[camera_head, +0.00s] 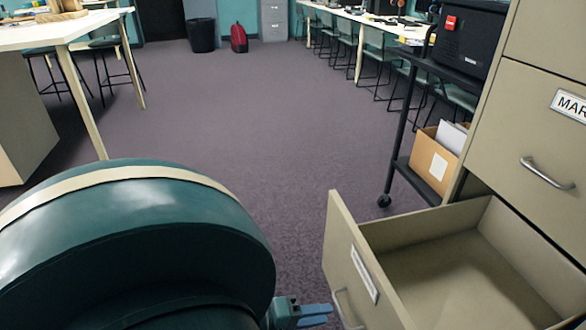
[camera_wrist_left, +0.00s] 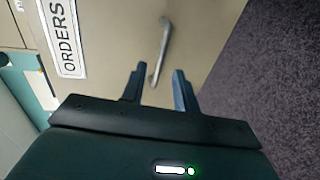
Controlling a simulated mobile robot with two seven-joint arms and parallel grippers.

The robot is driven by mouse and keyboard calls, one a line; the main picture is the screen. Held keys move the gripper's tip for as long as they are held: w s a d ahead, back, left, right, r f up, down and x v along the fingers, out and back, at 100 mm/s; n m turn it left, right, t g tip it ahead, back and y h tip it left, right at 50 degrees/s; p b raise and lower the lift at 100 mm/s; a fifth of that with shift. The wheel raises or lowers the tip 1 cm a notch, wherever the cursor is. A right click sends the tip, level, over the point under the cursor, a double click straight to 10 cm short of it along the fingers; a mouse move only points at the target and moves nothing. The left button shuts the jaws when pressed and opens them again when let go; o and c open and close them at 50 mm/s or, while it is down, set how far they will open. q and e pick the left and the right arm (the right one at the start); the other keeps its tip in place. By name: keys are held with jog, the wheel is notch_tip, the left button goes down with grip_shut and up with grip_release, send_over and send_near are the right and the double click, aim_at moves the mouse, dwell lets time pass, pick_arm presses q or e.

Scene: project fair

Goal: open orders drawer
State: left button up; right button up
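The orders drawer (camera_head: 455,270) is pulled well out of the beige cabinet in the head view, and its visible inside is empty. Its front carries a label, which reads ORDERS in the left wrist view (camera_wrist_left: 62,38), and a metal bar handle (camera_head: 341,308). My left gripper (camera_head: 318,314) is at the drawer front, just left of the handle. In the left wrist view its two fingers are apart, with the lower end of the handle (camera_wrist_left: 160,48) showing between them; neither finger visibly grips it. My right gripper is not in view.
A closed drawer with a handle (camera_head: 547,173) is above the open one. A black cart (camera_head: 397,165) with a cardboard box (camera_head: 434,165) stands beside the cabinet. A white table (camera_head: 60,30) is at the left. The carpet between is clear.

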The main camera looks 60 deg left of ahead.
pick_arm(q)
jog(key=p+v, duration=0.2)
jog(key=v, duration=0.6)
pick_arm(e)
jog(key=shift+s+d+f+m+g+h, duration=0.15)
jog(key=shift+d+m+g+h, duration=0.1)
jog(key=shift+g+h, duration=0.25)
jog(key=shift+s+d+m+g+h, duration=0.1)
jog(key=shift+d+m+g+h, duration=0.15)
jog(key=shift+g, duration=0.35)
pick_arm(q)
jog(key=shift+w+d, duration=0.1)
jog(key=shift+d, duration=0.05)
